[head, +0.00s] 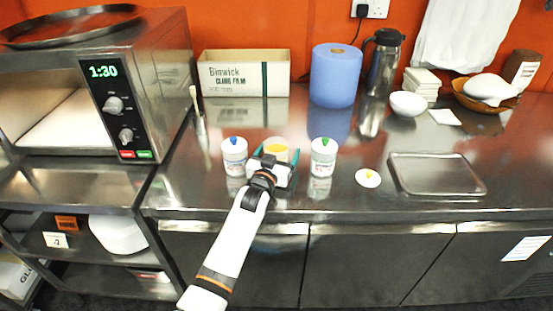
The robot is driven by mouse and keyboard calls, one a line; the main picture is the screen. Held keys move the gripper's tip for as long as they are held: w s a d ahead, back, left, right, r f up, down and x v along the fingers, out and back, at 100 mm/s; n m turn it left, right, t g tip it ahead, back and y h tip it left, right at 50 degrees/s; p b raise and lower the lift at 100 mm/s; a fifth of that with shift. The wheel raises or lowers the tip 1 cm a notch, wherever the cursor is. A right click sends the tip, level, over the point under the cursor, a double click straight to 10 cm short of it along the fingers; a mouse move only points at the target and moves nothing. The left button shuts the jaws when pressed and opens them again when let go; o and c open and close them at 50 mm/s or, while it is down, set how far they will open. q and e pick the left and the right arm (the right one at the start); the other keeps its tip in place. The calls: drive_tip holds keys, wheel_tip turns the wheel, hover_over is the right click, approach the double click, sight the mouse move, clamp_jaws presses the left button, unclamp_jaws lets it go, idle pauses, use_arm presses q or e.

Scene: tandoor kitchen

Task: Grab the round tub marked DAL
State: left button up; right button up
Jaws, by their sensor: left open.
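Three round white tubs stand in a row on the steel counter, with lettering too small to read, so I cannot tell which says DAL. The left tub (234,152) has a blue knob on its lid. The right tub (323,155) has a green knob. The middle tub (276,146) is open on top and shows yellow contents. My left gripper (274,163) is open at the near side of the middle tub and hides its lower front. I cannot tell whether the fingers touch it. My right gripper is not in view.
A white lid with a yellow knob (368,178) lies right of the tubs, beside a steel tray (437,186). Behind stand a cling film box (222,76), a blue paper roll (335,75), a steel flask (384,62) and a white bowl (408,104). A microwave (120,100) is at left.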

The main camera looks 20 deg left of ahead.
use_arm(q)
drive_tip(key=c, duration=1.3)
